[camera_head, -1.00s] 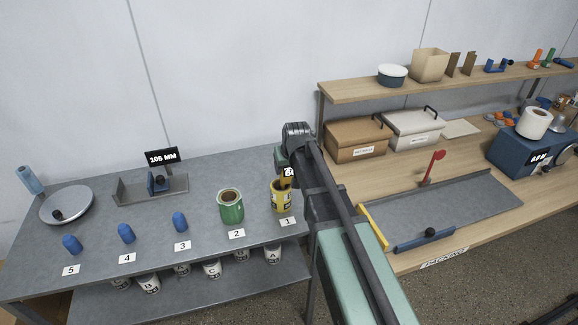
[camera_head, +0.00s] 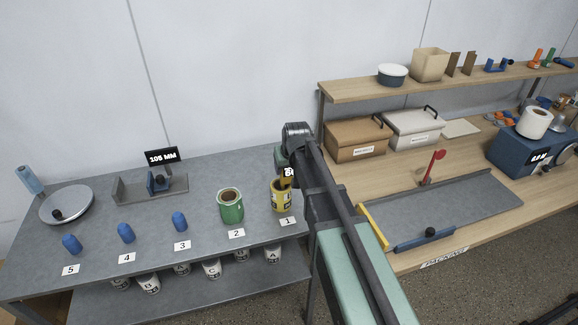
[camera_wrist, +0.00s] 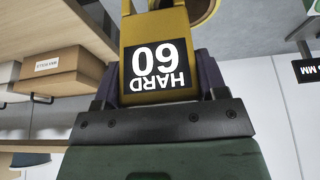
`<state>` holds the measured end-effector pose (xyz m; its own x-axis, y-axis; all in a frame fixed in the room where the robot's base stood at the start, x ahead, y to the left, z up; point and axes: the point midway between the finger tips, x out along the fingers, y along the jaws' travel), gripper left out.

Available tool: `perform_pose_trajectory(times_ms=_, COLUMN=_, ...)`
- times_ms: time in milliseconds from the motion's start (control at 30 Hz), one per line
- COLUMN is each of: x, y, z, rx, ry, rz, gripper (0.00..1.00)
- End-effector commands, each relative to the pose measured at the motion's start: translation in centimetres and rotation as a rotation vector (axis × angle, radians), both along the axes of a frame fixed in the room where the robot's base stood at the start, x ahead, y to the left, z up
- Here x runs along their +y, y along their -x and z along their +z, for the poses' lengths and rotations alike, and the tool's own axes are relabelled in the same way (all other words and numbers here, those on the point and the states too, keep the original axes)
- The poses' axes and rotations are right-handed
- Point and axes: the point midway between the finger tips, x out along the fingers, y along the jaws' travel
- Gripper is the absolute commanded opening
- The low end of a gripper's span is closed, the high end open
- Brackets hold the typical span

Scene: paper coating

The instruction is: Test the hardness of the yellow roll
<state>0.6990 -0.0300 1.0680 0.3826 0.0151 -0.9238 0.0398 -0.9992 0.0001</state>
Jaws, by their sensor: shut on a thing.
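The yellow roll (camera_head: 281,200) stands upright at the card marked 1 on the grey table, with its brown core open at the top. My gripper (camera_head: 286,168) is above its right side, shut on a yellow hardness tester (camera_head: 286,178) with a black display. In the wrist view the tester (camera_wrist: 158,90) sits between dark fingers; its display shows HARD and two digits, upside down. Part of a roll's yellow rim (camera_wrist: 205,10) shows at the top edge there, close to the tester. Whether the tester's tip touches the roll is hidden.
A green roll (camera_head: 230,205) stands just left at card 2. The wooden bench (camera_head: 400,180) with boxes is right of my arm.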

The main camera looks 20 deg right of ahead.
Motion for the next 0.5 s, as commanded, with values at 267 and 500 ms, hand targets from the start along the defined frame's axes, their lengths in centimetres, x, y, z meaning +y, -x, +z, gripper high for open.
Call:
perform_pose_trajectory(times_ms=267, x=0.0, y=0.0, z=1.4, rx=0.000, ry=0.000, rz=0.000, gripper=0.39)
perform_pose_trajectory(times_ms=500, x=0.0, y=0.0, z=3.3, rx=0.000, ry=0.000, rz=0.000, gripper=0.39)
